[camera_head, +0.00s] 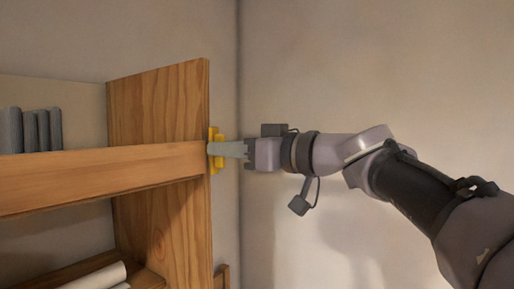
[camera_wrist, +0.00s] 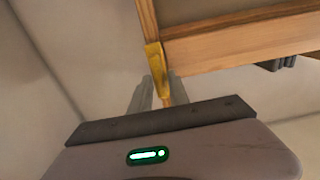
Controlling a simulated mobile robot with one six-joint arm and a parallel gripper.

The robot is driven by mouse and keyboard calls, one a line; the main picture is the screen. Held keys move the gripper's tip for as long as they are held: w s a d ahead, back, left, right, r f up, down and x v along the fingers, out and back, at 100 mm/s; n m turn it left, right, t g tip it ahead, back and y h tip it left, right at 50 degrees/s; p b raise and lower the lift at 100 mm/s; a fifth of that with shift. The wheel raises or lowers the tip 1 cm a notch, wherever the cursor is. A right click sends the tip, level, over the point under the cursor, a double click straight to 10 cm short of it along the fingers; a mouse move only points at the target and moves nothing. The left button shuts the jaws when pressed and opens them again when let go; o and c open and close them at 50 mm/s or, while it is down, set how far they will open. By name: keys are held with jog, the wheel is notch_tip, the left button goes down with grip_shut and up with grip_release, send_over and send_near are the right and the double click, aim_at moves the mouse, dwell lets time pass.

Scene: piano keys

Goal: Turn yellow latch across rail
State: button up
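The yellow latch (camera_head: 215,166) sits at the right end of the wooden rail (camera_head: 100,178), on the front edge of the upright side panel. Its long side stands about vertical in the head view, and its middle is partly hidden by my gripper. My gripper (camera_head: 213,149) reaches in level from the right with its fingertips at the latch. In the wrist view, the yellow latch (camera_wrist: 154,58) runs down between the two grey fingers of my gripper (camera_wrist: 160,92).
The wooden side panel (camera_head: 165,100) rises behind the rail. Grey books (camera_head: 30,130) stand on the shelf behind the rail at left, and white rolls (camera_head: 95,277) lie on a lower shelf. A bare wall is behind my arm, with free room right of the shelf.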

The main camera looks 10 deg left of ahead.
jog(key=shift+m, duration=0.3)
grip_shut()
jog(key=m, duration=0.5)
jog(key=m+b, duration=0.1)
jog(key=m, duration=0.5)
jog(key=m+b, duration=0.1)
jog(key=m, duration=0.5)
jog(key=shift+w+d+f, duration=0.1)
jog(key=shift+w+f, duration=0.15)
jog(key=shift+f, duration=0.05)
jog(key=shift+m, duration=0.3)
jog(key=o, duration=0.7)
grip_release()
jog(key=shift+d, duration=0.1)
